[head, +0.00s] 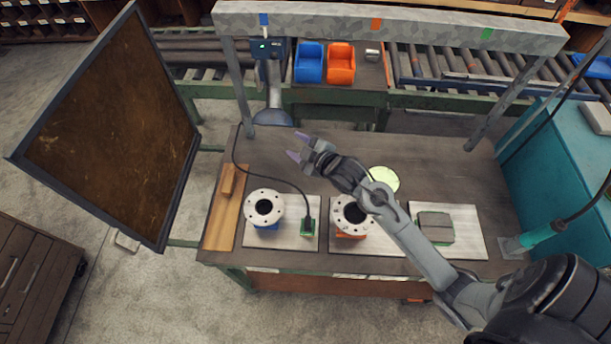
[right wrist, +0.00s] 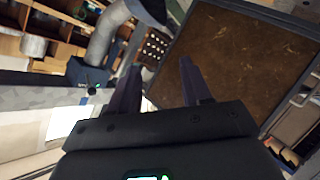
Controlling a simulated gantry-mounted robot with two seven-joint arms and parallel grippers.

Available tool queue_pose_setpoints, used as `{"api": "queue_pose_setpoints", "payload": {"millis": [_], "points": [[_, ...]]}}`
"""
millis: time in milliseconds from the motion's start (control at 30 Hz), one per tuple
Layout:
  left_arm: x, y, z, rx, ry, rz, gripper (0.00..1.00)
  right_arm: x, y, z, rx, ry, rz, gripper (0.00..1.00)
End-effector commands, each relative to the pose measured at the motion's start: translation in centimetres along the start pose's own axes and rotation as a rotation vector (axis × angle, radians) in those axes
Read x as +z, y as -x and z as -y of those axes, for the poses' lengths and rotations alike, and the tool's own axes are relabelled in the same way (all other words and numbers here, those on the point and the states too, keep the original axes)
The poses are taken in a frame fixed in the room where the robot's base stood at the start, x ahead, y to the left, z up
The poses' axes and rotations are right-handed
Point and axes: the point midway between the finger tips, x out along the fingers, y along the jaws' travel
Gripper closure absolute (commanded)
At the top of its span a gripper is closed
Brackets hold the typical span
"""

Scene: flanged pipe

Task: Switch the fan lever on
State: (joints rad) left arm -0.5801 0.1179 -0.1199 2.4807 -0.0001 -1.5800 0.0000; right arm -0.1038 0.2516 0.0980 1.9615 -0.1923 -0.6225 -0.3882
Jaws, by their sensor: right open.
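A dark blue-grey control box (head: 268,48) with a small green light hangs on the overhead frame's left part, beside a grey extraction duct (head: 274,85) with a wide hood. I take it to be the fan switch; its lever is too small to make out. The box (right wrist: 86,76) and duct (right wrist: 104,36) also show at upper left in the right wrist view. My right gripper (head: 297,146) is open and empty over the back of the workbench, below and right of the hood, apart from the box. Its fingers show in the wrist view (right wrist: 160,82). My left gripper is not in view.
The workbench (head: 420,160) holds two flanged pipe pieces (head: 251,196) (head: 339,204), a pale green disc (head: 384,172) and a grey block (head: 436,228). A black cable crosses the bench's left part. A framed brown panel (head: 115,130) stands left. Blue (head: 308,63) and orange (head: 341,64) bins sit behind.

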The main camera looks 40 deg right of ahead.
Motion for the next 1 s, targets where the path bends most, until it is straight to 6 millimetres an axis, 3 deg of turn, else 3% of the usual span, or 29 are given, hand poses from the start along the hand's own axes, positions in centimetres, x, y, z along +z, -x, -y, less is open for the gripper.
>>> {"api": "queue_pose_setpoints", "payload": {"millis": [200, 500, 1000], "points": [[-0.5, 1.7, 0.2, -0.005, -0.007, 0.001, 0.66, 0.5, 2.7, 3.2, -0.070, -0.029, 0.060, 0.52], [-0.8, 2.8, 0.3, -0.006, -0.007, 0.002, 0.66, 1.0, 5.6, 6.2, -0.137, -0.069, 0.132, 0.52], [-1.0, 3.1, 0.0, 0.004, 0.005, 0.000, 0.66, 1.3, 6.7, 7.3, -0.162, -0.086, 0.161, 0.52]]}}
